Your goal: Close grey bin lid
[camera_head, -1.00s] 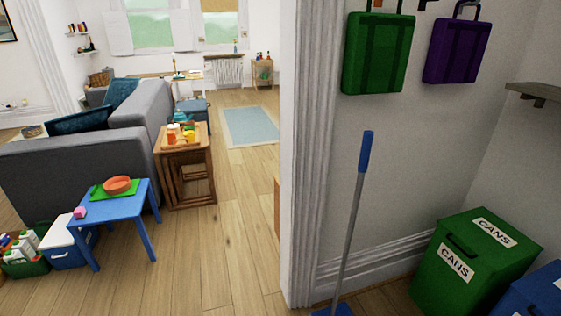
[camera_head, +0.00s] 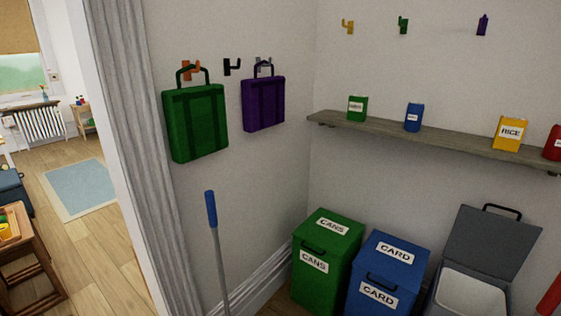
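The grey bin (camera_head: 468,296) stands at the lower right, to the right of the blue bin. Its grey lid (camera_head: 490,243) is open, tilted up and back toward the wall, with a dark handle (camera_head: 502,211) at its top edge. The bin's pale inside shows below the lid. The bin's lower part is cut off by the bottom of the picture. Neither of my grippers is in view.
A green CANS bin (camera_head: 325,262) and a blue CARD bin (camera_head: 386,275) stand beside it, lids shut. A shelf (camera_head: 440,138) with several containers hangs above. A blue-handled pole (camera_head: 213,230) stands near the wall corner. A red object (camera_head: 549,297) is at the right edge.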

